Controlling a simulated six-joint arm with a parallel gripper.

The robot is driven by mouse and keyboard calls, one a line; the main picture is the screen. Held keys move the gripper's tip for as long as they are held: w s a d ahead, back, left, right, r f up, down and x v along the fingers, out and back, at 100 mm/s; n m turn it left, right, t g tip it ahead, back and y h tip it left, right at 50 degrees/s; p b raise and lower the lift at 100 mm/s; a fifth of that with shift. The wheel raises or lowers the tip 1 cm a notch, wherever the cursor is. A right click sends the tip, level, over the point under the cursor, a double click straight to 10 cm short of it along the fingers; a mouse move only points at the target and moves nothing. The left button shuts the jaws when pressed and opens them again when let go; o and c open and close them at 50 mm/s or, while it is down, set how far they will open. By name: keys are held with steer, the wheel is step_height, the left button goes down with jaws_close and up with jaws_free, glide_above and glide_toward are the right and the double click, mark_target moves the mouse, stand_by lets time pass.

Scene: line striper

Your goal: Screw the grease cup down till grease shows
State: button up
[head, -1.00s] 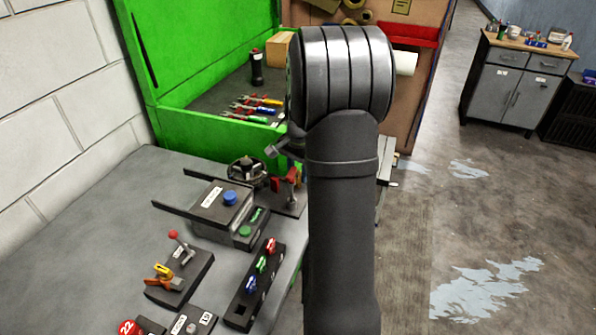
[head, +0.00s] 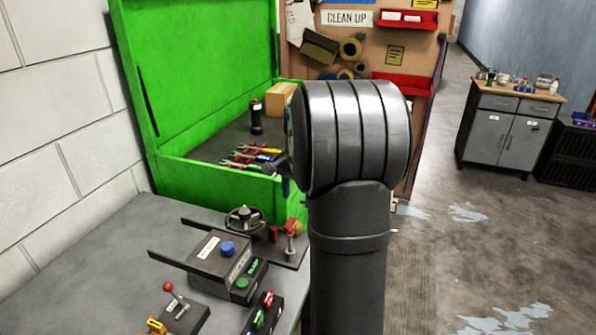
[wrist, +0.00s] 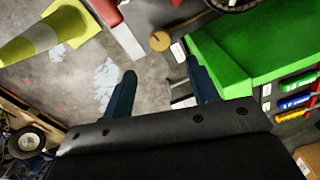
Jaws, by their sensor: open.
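A brass-coloured round cap (head: 297,228), which looks like the grease cup, sits by a small red-and-grey fixture (head: 289,242) at the bench's right end. In the wrist view a round tan cap (wrist: 159,41), apparently the same one, lies beyond the fingertips. My gripper (wrist: 163,80) is open with two dark blue fingers and nothing between them. The cap is apart from both fingers. In the head view my arm hides most of the gripper. I cannot see whether grease shows at the cup.
A black handwheel (head: 245,219) and a box with a blue button (head: 228,248) stand left of the cap. A green open chest (head: 180,175) holding wrenches rises behind the bench. The floor to the right is clear near the arm. A yellow cone (wrist: 30,38) shows in the wrist view.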

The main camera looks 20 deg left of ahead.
step_height(320, 180, up, 8)
steer(key=shift+d, duration=0.15)
steer(key=shift+f, duration=0.15)
stand_by(0.3)
steer(key=f, duration=1.7)
steer(key=shift+a+f, duration=0.15)
steer(key=shift+a, duration=0.15)
